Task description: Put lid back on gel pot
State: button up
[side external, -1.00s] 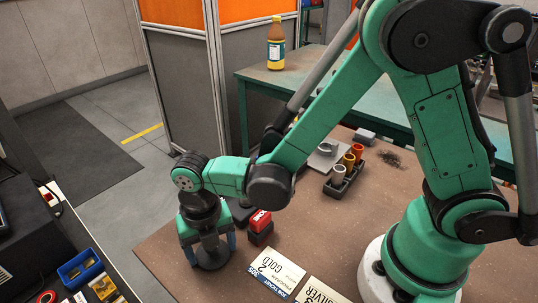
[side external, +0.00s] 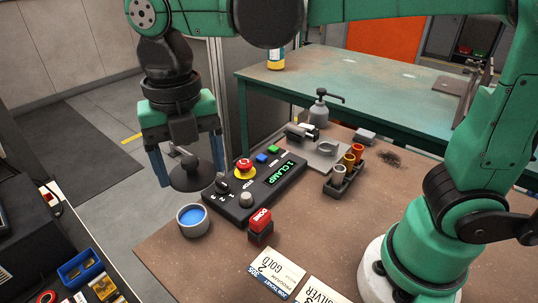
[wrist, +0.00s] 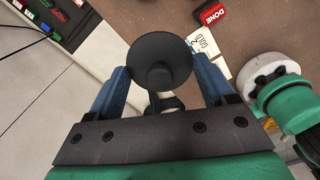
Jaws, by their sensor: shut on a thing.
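The gel pot (side external: 192,221) is a small grey round pot with blue gel inside. It stands open and upright on the brown table near its left edge. The lid (side external: 189,179) is a dark grey disc with a round knob on top. My gripper (side external: 187,165) is shut on the lid between its two blue fingers and holds it in the air above the table. In the side view the lid appears above the pot, clearly apart from it. The wrist view shows the lid (wrist: 159,50) between the fingers; the pot cannot be seen there.
A control box (side external: 255,190) with buttons and a "1 CLAMP" display lies right of the pot. A red DONE block (side external: 260,226) and GOLD card (side external: 276,268) are in front. A rack of cups (side external: 346,174) stands farther right. The table's left edge is close to the pot.

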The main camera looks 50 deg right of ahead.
jog(key=shift+r, duration=0.55)
jog(key=shift+w, duration=0.15)
jog(key=shift+w+d+f, duration=0.35)
jog(key=shift+w+f, duration=0.85)
jog(key=shift+f, duration=1.35)
jog(key=shift+w+d+f, duration=0.3)
jog(key=shift+w+f, duration=0.85)
jog(key=shift+f, duration=1.35)
jog(key=shift+w+d+f, duration=0.35)
jog(key=shift+w+f, duration=0.85)
jog(key=shift+f, duration=1.35)
jog(key=shift+f, duration=0.2)
jog(key=o, duration=1.1)
